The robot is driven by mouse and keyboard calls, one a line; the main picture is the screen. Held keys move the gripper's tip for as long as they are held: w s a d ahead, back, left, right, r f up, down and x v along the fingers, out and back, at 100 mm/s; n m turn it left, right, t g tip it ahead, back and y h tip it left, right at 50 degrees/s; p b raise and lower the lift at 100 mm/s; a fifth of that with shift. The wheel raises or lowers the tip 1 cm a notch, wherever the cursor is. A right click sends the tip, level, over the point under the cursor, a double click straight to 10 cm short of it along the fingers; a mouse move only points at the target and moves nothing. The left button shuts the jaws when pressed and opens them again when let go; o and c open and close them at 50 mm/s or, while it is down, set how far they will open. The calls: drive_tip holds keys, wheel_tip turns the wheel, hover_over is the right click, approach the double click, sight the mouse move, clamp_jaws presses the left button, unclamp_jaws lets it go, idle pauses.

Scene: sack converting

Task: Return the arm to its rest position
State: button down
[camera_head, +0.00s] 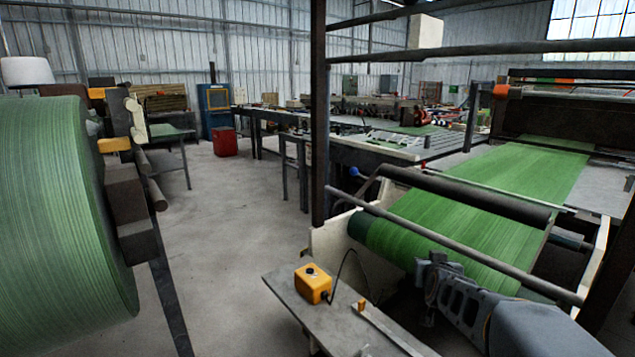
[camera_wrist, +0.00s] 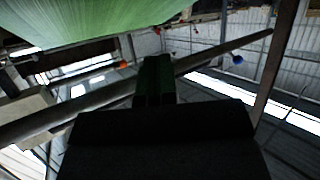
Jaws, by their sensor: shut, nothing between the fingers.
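My arm reaches in from the lower right of the head view. My gripper (camera_head: 433,262) is at its end, in front of the green woven web (camera_head: 455,215) on the machine. In the wrist view my gripper (camera_wrist: 153,70) shows as two dark fingers close together, with nothing between them. The picture there looks upside down: the green web (camera_wrist: 90,20) fills the top left and the hall roof lies below. I cannot tell the exact gap between my gripper and the machine's front bar (camera_head: 470,252).
A grey bench (camera_head: 355,325) with a yellow control box (camera_head: 313,283) and its cable stands left of my gripper. A dark upright post (camera_head: 319,120) rises behind it. A large green roll (camera_head: 60,220) stands at the left. The concrete floor (camera_head: 225,230) between is open.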

drive_tip(key=s+a+r+g+y+p, duration=0.1)
drive_tip(key=s+a+g+p, duration=0.2)
drive_tip(key=s, duration=0.4)
drive_tip(key=s+a+r+n+g+y+p, duration=0.1)
drive_tip(key=s+a+r+g+p, duration=0.1)
drive_tip(key=s, duration=0.6)
drive_tip(key=s+a+r+n+g+y+p, duration=0.1)
drive_tip(key=s+a+g+p, duration=0.3)
drive_tip(key=s, duration=0.4)
drive_tip(key=shift+s+a+r+p, duration=0.25)
drive_tip(key=shift+a+r+p, duration=0.5)
drive_tip(key=shift+a, duration=0.2)
